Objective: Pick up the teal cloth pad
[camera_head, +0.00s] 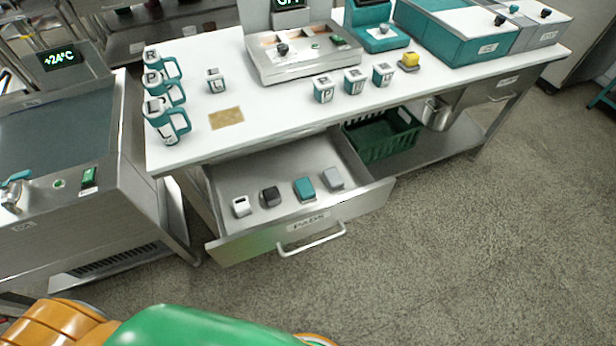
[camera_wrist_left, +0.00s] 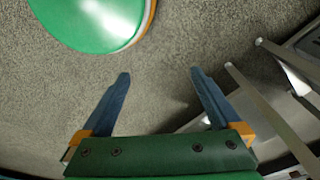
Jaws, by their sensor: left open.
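The teal cloth pad (camera_head: 304,188) lies in the open drawer (camera_head: 330,226) labelled PADS, in the head view. It sits in a row between a dark pad (camera_head: 270,196) on its left and a grey pad (camera_head: 333,178) on its right. A white item (camera_head: 241,206) with a dark top lies at the row's left end. My left gripper (camera_wrist_left: 160,78) shows in the left wrist view with its two blue fingers apart and nothing between them, above the grey floor. The pad is not in that view. Neither gripper shows in the head view.
The white table (camera_head: 270,125) above the drawer carries mugs (camera_head: 165,118), several small cups and machines. A green crate (camera_head: 380,135) stands on the shelf right of the drawer. The drawer handle (camera_head: 312,240) juts forward. A steel machine (camera_head: 80,215) stands left. Floor in front is clear.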

